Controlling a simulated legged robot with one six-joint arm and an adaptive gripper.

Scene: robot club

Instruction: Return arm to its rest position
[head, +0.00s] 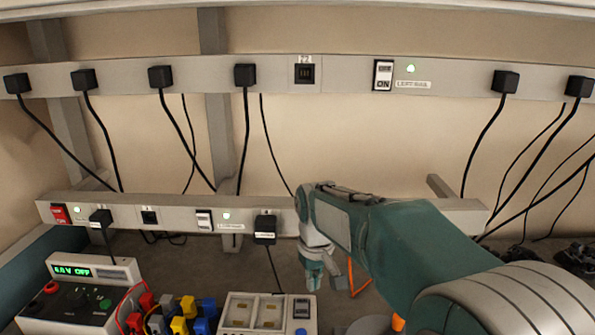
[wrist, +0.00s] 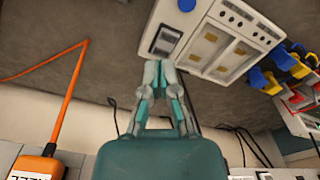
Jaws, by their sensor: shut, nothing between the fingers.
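My arm (head: 410,240) is green and grey and reaches in from the lower right in the head view. My gripper (head: 318,284) points down in front of the lower power strip, above the bench. In the wrist view my gripper (wrist: 160,68) is shut with its fingertips together and nothing between them. Its tips appear close to the edge of a white box (wrist: 215,35); I cannot tell whether they touch. The same white box (head: 240,310) stands left of my gripper in the head view.
An upper power strip (head: 440,82) with several black plugs crosses the wall. A lower strip (head: 180,212) runs below it. A power supply (head: 75,300) and coloured connectors (head: 180,320) stand at lower left. An orange cable (wrist: 70,85) lies beside my gripper. Cables hang at right.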

